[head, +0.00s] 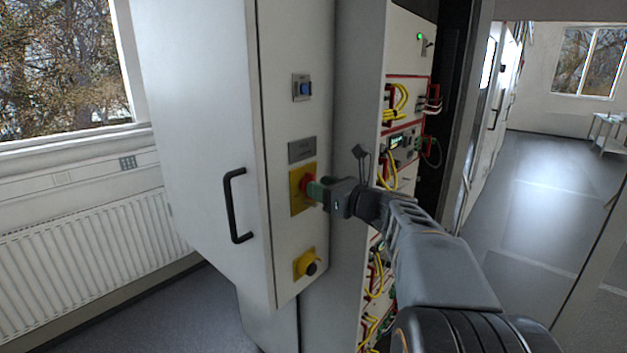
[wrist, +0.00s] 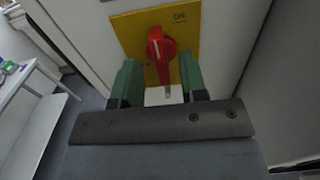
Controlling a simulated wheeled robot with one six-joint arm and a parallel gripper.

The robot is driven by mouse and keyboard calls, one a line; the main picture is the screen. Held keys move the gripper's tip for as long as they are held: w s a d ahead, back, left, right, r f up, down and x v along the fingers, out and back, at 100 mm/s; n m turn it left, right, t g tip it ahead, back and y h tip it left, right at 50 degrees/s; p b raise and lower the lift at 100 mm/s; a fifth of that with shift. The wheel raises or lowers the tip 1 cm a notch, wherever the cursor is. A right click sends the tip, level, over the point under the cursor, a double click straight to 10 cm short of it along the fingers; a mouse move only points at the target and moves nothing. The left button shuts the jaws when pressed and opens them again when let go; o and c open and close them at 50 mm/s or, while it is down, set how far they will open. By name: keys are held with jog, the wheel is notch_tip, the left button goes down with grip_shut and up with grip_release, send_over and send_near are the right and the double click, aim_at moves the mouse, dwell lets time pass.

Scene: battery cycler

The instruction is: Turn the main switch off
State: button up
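The main switch is a red rotary knob (head: 305,184) on a yellow plate (head: 297,205) on the side of the white cabinet. In the wrist view the red knob (wrist: 160,45) stands nearly upright, its lower end leaning slightly right, and the plate reads "ON" at upper right. My gripper (head: 314,190) is right at the switch. In the wrist view its green fingers (wrist: 159,65) are apart, one on each side of the knob's lower part, with yellow plate visible in the gaps. Contact with the knob cannot be made out. In the head view the fingers partly cover the knob.
A blue button (head: 304,88) sits higher on the cabinet, and a black knob on a yellow base (head: 308,264) lower. A black door handle (head: 236,205) is to the left. Rack units with yellow cables (head: 398,100) stand right of the cabinet. Open floor (head: 535,190) lies further right.

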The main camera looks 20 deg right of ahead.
jog(key=shift+x, duration=1.25)
jog(key=shift+c, duration=0.3)
grip_shut()
